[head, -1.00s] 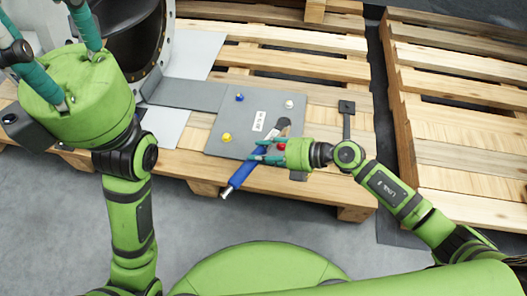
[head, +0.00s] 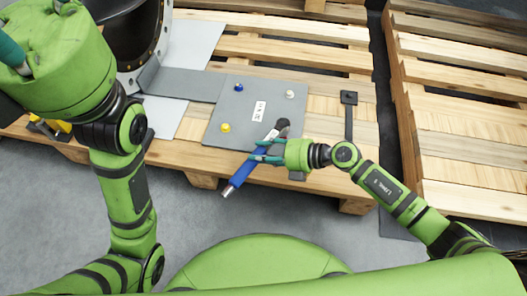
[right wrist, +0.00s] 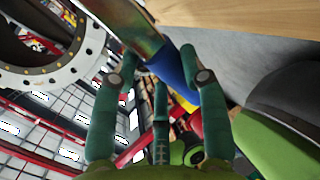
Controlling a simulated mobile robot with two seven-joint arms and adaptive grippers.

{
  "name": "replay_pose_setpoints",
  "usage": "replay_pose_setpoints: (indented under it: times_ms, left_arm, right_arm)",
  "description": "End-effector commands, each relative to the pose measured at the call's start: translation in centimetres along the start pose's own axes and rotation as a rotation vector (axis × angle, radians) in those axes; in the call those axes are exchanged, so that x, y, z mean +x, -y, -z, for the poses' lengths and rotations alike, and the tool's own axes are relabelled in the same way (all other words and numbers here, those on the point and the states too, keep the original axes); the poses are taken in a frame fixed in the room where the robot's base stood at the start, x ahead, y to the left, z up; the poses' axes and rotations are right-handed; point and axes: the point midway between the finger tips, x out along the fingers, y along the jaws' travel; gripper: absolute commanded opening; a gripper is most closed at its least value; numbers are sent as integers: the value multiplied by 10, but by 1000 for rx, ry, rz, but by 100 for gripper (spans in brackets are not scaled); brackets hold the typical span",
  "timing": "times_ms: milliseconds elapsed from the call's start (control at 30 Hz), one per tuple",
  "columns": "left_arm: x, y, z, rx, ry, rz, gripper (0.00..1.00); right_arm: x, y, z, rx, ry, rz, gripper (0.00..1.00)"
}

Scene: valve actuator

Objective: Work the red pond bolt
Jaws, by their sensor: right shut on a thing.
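A grey plate (head: 222,126) carries a blue bolt (head: 238,87), a white bolt (head: 290,94) and a yellow bolt (head: 225,128). The red bolt does not show in the head view now; my right gripper covers that part of the plate. My right gripper (head: 258,151) is shut on a blue-handled tool (head: 239,176) at the plate's front right. The tool slants, its dark head over the plate and its handle end past the pallet's front edge. Its blue handle also shows in the right wrist view (right wrist: 176,66). My left gripper (head: 10,50) is mostly cut off at upper left.
The plate lies on a wooden pallet (head: 330,63). A dark flanged pipe (head: 125,35) stands at the upper left. A thin black bracket (head: 348,115) stands right of the plate. Another pallet (head: 460,150) is at the right. Grey floor (head: 215,225) is clear in front.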

Motion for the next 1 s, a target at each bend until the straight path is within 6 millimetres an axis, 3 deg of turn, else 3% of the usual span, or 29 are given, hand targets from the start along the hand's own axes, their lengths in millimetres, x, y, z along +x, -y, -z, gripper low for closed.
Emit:
replay_pose_setpoints:
  times_ms: [1000]
  left_arm:
    - [7,1,-1,-1,0,0,40]
  right_arm:
    - [0,-3,-1,-2,1,-4,0]
